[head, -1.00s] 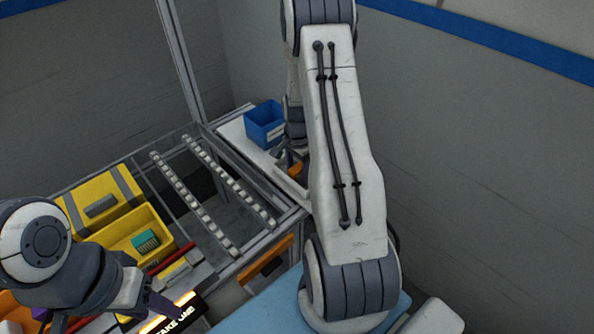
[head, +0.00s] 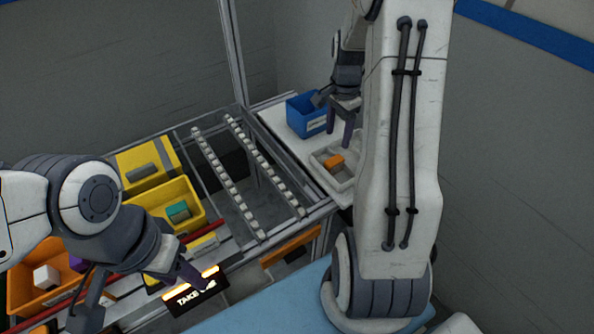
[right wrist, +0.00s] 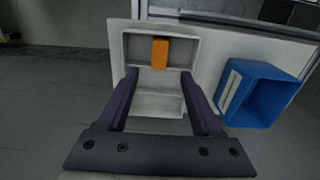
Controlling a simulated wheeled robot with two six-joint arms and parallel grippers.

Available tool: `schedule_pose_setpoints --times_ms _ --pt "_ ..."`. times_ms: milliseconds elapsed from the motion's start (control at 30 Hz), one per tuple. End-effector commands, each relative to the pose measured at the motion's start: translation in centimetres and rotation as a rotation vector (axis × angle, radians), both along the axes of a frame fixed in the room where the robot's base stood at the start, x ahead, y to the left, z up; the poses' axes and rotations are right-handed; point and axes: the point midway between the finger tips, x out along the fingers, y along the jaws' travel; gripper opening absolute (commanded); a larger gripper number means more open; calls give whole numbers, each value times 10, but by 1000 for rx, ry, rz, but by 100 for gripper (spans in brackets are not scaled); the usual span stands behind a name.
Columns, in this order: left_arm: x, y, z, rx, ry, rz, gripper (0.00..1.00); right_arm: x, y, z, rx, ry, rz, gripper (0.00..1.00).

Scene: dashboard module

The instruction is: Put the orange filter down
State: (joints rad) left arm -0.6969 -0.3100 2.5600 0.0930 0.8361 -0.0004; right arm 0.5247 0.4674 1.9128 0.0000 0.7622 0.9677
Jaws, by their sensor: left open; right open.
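The orange filter (head: 333,161) lies in a white two-part tray (head: 320,169) on the white side shelf. The lower compartment looks empty. My right gripper (head: 340,140) is open and empty above the tray, apart from the filter. Its two fingers (right wrist: 160,80) are spread in the right wrist view, with the filter beyond them. My left gripper (head: 143,302) is open at the lower left, near a lit sign (head: 196,293).
A blue bin (head: 307,116) stands beside the tray; it also shows in the right wrist view (right wrist: 268,95). Yellow bins (head: 187,203) and an orange bin (head: 45,290) stand at left. A roller rack (head: 235,180) lies between. My right arm hides part of the shelf.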

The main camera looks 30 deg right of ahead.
Motion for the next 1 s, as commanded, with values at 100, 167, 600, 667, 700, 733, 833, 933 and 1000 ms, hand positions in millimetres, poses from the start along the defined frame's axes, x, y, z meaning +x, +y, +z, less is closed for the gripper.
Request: schedule_pose_setpoints --times_ms 100,167,600,667,700,733,833,933,1000 --pt "0 0 0 0 0 0 50 1 4 2 0 -1 17 67" --pt "0 0 0 0 0 0 50 4 18 7 -1 -5 67 67" --pt "0 0 0 0 0 0 50 -97 290 74 25 -63 1408 67" --pt "0 0 0 0 0 0 50 -126 310 77 32 -71 1594 67" --pt "0 0 0 0 0 0 50 -144 320 79 35 -76 1705 67" --pt "0 0 0 0 0 0 50 -157 325 79 39 -80 1780 67" --pt "0 0 0 0 0 0 50 -189 335 79 47 -90 1978 67" --pt "0 0 0 0 0 0 50 -206 340 79 51 -95 2090 67" --pt "0 0 0 0 0 0 50 -211 341 78 53 -96 2124 67"
